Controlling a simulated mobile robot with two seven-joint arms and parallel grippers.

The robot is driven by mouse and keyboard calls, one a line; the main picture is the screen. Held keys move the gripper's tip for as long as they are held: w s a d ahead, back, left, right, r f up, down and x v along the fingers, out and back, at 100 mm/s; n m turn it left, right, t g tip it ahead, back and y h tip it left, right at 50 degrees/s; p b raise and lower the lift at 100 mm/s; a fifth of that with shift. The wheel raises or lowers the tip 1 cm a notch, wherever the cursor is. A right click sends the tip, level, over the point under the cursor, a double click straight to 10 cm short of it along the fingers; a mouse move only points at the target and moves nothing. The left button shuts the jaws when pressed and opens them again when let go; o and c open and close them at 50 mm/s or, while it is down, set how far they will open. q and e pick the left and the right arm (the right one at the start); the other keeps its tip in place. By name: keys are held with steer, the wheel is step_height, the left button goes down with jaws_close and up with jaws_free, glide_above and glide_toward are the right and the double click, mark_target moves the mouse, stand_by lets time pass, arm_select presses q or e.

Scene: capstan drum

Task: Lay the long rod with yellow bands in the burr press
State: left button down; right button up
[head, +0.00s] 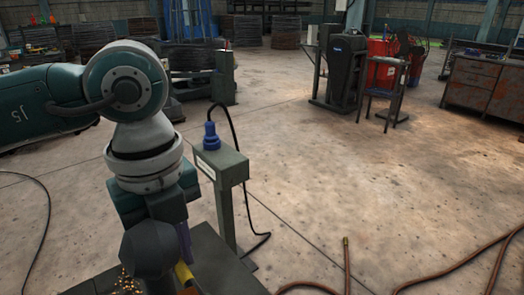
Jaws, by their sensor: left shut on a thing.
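My left arm comes in from the left and reaches down to the lower left, where my left gripper (160,260) shows at the bottom edge. It is shut, but its fingertips are mostly hidden. A small yellow piece (184,273) shows right beside it, apparently a band of the long rod; the rest of the rod is hidden or out of the picture. A dark flat base (225,270) lies below, with golden shavings (127,284) at its left. I cannot tell whether this is the burr press. My right gripper is not in view.
A grey-green post (225,185) with a blue plug (211,137) and black cable stands close right of my arm. Brown hoses (455,268) lie at the lower right. A dark machine (343,75) and a rusty cabinet (485,88) stand farther back. The middle floor is clear.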

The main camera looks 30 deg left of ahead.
arm_select(q)
steer(key=shift+f+b, duration=0.95)
steer(key=shift+f, duration=0.05)
step_height(320, 180, down, 6)
steer(key=b, duration=0.5)
steer(key=shift+r, duration=0.1)
steer(key=c, duration=0.7)
jaws_free()
steer(key=shift+a, duration=0.1)
step_height(320, 180, up, 10)
steer(key=shift+p, duration=0.55)
